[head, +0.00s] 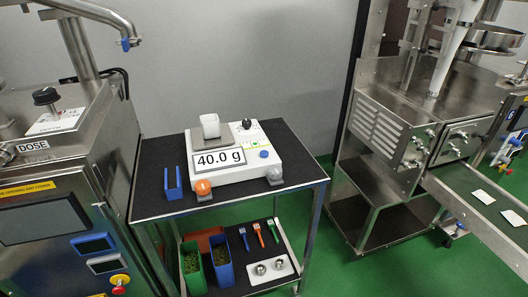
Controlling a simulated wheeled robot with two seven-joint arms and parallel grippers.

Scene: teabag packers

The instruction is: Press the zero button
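A white scale (236,171) stands on the dark top of a metal cart. Its front display (219,159) reads 40.0 g. A small white cup (210,126) sits on the grey weighing pan (209,142). An orange round button (203,187) is at the scale's front left corner and a grey round one (274,174) at its front right. A small blue button (263,154) and a black knob (247,124) are on its right part. I cannot read which one is the zero button. Neither of my grippers is in view.
A blue slotted holder (172,183) stands left of the scale on the cart top (151,204). The lower shelf holds green and blue bins (222,262) and several small tools. A steel dosing machine (60,200) is at left, another steel machine (420,120) at right. Green floor lies between.

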